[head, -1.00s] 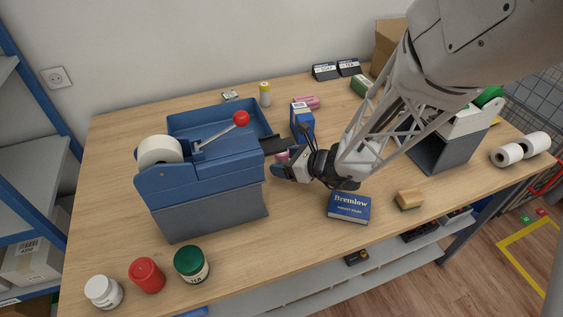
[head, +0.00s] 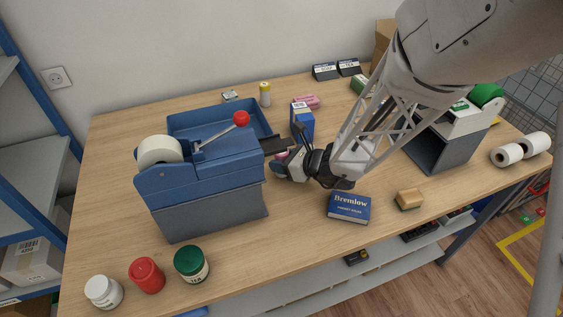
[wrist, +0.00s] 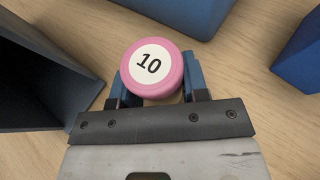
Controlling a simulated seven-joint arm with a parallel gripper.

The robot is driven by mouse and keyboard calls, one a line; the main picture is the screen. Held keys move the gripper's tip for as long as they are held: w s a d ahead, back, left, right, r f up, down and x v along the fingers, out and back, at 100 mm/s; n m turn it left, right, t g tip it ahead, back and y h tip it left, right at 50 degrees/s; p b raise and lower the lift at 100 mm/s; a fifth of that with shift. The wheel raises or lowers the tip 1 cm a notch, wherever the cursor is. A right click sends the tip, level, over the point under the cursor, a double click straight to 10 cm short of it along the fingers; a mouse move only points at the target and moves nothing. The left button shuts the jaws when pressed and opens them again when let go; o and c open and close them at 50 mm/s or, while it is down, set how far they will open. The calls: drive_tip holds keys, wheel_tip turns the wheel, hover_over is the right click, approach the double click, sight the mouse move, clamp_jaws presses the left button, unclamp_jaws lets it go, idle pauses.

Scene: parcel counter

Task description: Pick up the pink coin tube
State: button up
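The pink coin tube (wrist: 152,68) stands upright in the wrist view, its round white top label reading "10". My gripper (wrist: 162,83) has one blue finger on each side of the tube's near part. The fingers are spread about as wide as the tube, and a sliver of wood shows near the right finger; firm contact is not visible. In the head view my gripper (head: 281,160) is low over the counter, and only a bit of the pink tube (head: 282,154) shows, mostly hidden by the gripper and the blue machine's dark arm.
The blue lever machine (head: 205,185) stands close to the left. A blue box (head: 302,124) and a lying pink roll (head: 306,102) are behind. A blue Bremlow book (head: 349,208) and a tan block (head: 409,199) lie in front.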

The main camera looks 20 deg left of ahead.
drive_tip(key=c, duration=0.5)
drive_tip(key=shift+r, duration=0.15)
drive_tip(key=shift+r, duration=0.8)
wheel_tip(320, 180, up, 2)
drive_tip(key=s+d+r, duration=0.1)
drive_tip(key=s+d, duration=0.9)
drive_tip(key=s, duration=0.2)
drive_tip(key=shift+d, duration=0.3)
